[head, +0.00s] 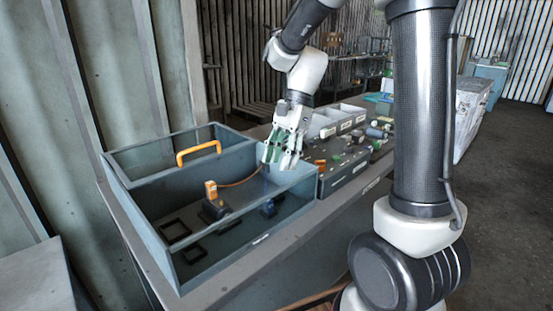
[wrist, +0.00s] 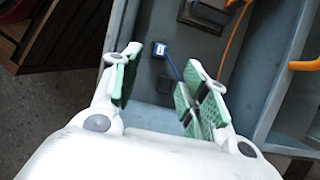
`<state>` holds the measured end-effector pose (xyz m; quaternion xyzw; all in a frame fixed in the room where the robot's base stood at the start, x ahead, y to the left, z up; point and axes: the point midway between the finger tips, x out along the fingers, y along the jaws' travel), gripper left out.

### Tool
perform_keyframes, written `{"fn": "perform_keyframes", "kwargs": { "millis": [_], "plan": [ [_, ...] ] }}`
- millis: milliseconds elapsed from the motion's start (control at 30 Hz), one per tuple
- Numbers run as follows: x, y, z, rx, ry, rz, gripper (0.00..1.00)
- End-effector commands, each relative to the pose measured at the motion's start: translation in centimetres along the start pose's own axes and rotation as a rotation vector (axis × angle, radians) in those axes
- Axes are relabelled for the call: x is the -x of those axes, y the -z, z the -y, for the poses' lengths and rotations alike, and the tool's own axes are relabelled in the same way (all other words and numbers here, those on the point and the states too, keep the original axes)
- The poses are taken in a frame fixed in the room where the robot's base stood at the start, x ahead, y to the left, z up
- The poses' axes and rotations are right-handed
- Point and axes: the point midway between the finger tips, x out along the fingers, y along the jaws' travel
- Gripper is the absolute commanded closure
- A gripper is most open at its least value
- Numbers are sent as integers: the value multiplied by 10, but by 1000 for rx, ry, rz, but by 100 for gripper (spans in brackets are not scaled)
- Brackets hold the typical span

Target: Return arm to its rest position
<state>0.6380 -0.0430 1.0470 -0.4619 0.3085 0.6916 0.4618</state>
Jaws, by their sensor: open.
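My gripper (head: 281,160) hangs over the right end of the blue-grey housing box (head: 165,235), its fingers pointing down. In the wrist view my gripper (wrist: 162,85) shows its green-padded fingers spread apart with nothing held between them. Below them, on the box floor, is a small dark blue block (wrist: 159,50) with a thin blue cable. The same blue block (head: 268,208) shows near the box's front right in the head view. My arm rises from the gripper to the top of the head view.
Inside the box are an orange-topped device (head: 211,190) with an orange cable and dark square frames (head: 174,231). An orange handle (head: 198,151) stands at the divider. Right of the box is a dark parts tray (head: 340,165) with several small parts. Bins (head: 335,120) stand behind.

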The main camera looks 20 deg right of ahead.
Motion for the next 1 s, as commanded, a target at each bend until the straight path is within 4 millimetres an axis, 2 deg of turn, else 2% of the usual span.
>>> {"fn": "perform_keyframes", "kwargs": {
  "millis": [233,367,500,700,900,1000],
  "plan": [
    [3,-1,-4,20,7,-9,56],
    [19,-3,-23,134,34,-60,56],
    [44,-7,-62,356,71,-168,56],
    [68,-8,-122,698,84,-356,56],
    [79,-5,-173,997,50,-542,56],
    [79,-3,-190,1101,24,-609,56]
  ]
}}
